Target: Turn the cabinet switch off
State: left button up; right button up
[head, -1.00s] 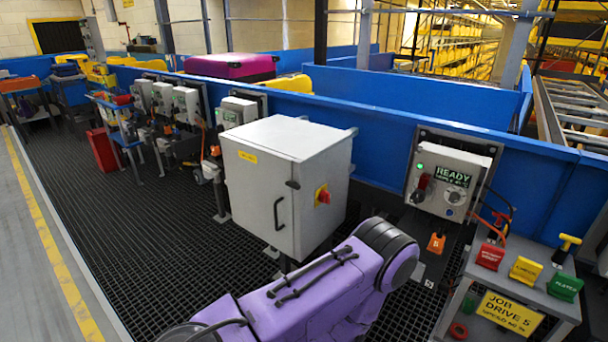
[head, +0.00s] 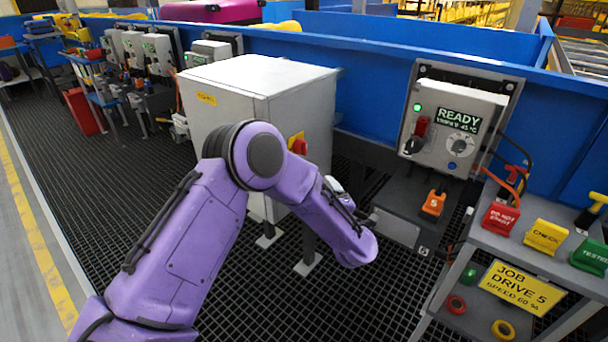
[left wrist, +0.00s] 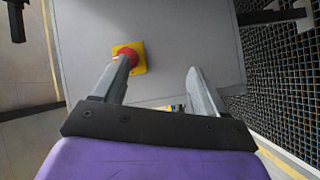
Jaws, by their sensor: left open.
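The grey cabinet (head: 310,115) stands left of centre in the head view. Its switch is a red knob (head: 299,147) on a yellow plate (head: 294,137), partly covered by my purple left arm. In the left wrist view the red knob (left wrist: 126,53) shows on its yellow plate (left wrist: 139,62) against the grey cabinet face (left wrist: 190,35). My left gripper (left wrist: 158,66) is open there, with nothing between its fingers. Its left fingertip overlaps the knob's lower edge in the picture; I cannot tell whether they touch. My right gripper is not in view.
A drive box with a READY display (head: 459,120) is on the blue conveyor wall to the right. A grey stand (head: 480,240) with red, yellow and green tags is at the right. Black grating (head: 90,190) covers the floor.

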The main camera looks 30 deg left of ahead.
aim_at(303, 149)
pick_arm(q)
jog(key=w+a+r+n+g+y, duration=0.2)
jog(key=a+r+n+g+y, duration=0.1)
jog(key=r+n, duration=0.4)
jog(key=b+x, duration=0.1)
jog(key=x, duration=0.8)
jog(key=shift+w+a+f, duration=0.2)
jog(key=c, duration=1.1)
